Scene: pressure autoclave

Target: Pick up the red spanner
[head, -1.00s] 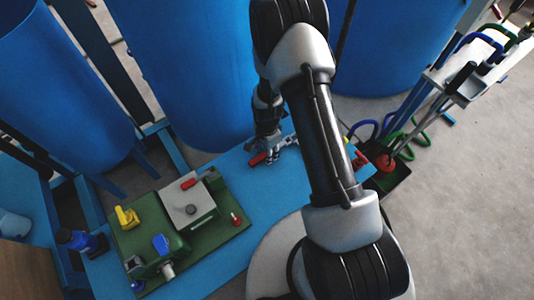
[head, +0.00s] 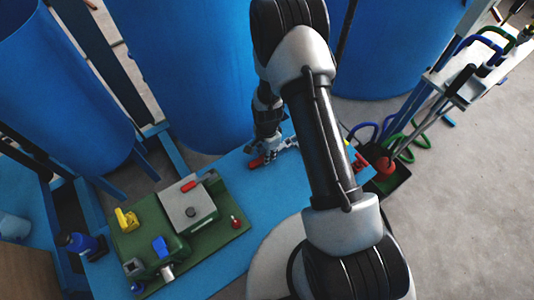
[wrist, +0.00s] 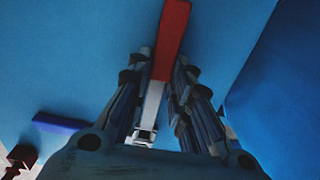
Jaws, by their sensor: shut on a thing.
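The red spanner (wrist: 172,40) has a red handle and a pale metal shank and end. In the wrist view it runs between the two fingers of my gripper (wrist: 160,88), which is shut on it. In the head view the red handle (head: 257,161) shows just left of my gripper (head: 268,148), low over the blue table. The metal end shows to the right, partly hidden by my arm. I cannot tell whether the spanner still touches the table.
The blue table (head: 235,175) carries a green unit (head: 150,235) with yellow, blue and red parts at the left. Large blue tanks (head: 190,70) stand close behind. A rack with coloured hoses (head: 480,60) stands at the right. A blue bar (wrist: 60,123) lies left in the wrist view.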

